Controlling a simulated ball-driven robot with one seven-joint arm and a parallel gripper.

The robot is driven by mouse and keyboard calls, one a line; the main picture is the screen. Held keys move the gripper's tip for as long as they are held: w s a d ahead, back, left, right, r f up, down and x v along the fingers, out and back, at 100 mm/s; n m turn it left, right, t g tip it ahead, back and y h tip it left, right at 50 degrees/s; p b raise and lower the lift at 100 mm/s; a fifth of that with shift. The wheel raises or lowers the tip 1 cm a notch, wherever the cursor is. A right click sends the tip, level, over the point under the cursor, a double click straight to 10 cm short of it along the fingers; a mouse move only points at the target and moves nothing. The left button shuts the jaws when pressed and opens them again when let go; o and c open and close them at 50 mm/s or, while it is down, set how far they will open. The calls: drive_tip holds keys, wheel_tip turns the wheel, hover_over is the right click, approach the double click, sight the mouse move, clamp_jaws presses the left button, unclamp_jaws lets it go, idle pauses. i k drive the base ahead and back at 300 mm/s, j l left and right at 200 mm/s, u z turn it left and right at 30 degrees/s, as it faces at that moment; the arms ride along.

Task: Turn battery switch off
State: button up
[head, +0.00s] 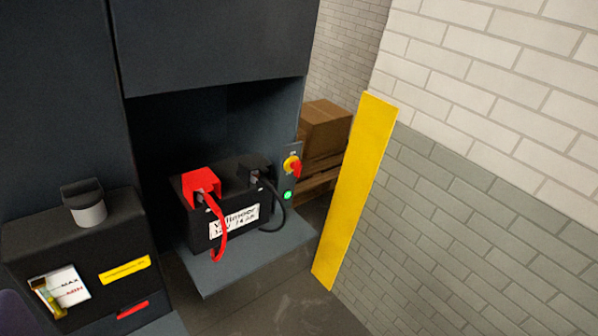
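The battery switch (296,167) is a red knob on a yellow disc. It sits on a narrow grey panel at the right edge of the open bay, with a lit green light (288,195) just below it. The knob's exact angle is too small to read with certainty. A black battery (195,233) with a white handwritten label stands on the bay's shelf, left of the switch. It has a red terminal cover (200,181) with a red cable, and a black cable runs on its right side. My gripper is not in view.
A yellow post (352,190) stands right of the switch, before a brick wall (480,190). A cardboard box (325,128) on a wooden pallet is behind. A black tank (75,240) with a grey cap is at left. Open floor shows below the shelf (245,268).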

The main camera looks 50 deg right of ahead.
sight(297, 166)
drive_tip(key=i+l+u, duration=0.1)
drive_tip(key=l, duration=0.25)
drive_tip(key=i+l, duration=0.25)
drive_tip(key=i+l+u, duration=0.15)
drive_tip(key=l, duration=0.3)
drive_tip(key=i+l, duration=0.15)
drive_tip(key=l, duration=0.2)
drive_tip(key=i+l+u, duration=0.15)
drive_tip(key=l, duration=0.25)
drive_tip(key=i+l, duration=0.1)
drive_tip(key=l, duration=0.3)
drive_tip(key=u, duration=0.05)
